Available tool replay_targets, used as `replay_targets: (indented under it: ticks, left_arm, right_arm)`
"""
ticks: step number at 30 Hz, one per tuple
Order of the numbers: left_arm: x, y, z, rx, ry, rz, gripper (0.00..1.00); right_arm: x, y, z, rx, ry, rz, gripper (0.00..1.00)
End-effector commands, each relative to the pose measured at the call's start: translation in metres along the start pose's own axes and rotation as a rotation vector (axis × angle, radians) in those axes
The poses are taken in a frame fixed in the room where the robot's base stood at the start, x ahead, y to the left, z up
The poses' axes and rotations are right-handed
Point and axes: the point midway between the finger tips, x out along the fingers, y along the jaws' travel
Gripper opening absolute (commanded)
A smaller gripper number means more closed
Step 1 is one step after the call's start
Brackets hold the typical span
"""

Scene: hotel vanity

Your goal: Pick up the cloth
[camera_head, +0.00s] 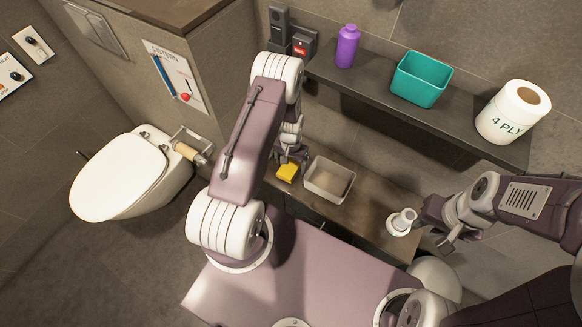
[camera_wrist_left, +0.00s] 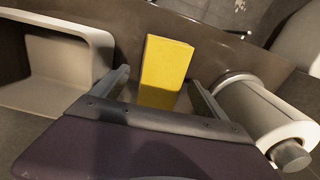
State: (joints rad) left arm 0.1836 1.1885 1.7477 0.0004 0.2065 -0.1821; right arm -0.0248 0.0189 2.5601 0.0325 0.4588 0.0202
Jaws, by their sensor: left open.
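The yellow cloth (camera_head: 287,173) is a small block-like piece on the dark counter, just left of a grey bin. In the left wrist view the cloth (camera_wrist_left: 165,65) stands out ahead of my left gripper (camera_wrist_left: 157,78), in line with the gap between its two spread fingers. My left gripper (camera_head: 290,158) is open and points down close above the cloth. Whether a finger touches the cloth cannot be told. My right gripper (camera_head: 435,226) has its fingers apart at the right end of the counter, beside a small white object (camera_head: 402,221).
The open grey bin (camera_head: 328,181) stands close to the cloth. A paper roll on a holder (camera_head: 188,151) is to its left, near the toilet (camera_head: 118,176). The shelf above carries a purple bottle (camera_head: 347,46), a teal box (camera_head: 420,79) and a large roll (camera_head: 513,112).

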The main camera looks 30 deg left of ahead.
Motion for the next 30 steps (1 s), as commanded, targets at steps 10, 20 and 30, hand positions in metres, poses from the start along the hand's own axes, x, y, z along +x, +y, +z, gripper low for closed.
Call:
replay_targets:
  ticks: [10, 20, 30]
  left_arm:
    - [0.003, 0.0, 0.0, 0.0, 0.001, 0.0, 0.57]
    - [0.003, 0.0, 0.0, 0.0, 0.001, 0.0, 0.19]
    - [-0.048, 0.0, -0.002, 0.0, 0.006, -0.001, 0.19]
  right_arm:
    - [0.0, 0.0, 0.0, 0.0, 0.0, 0.0, 0.32]
    - [0.0, 0.0, 0.0, 0.0, 0.0, 0.0, 0.32]
    - [-0.005, 0.0, -0.001, 0.0, 0.0, 0.0, 0.32]
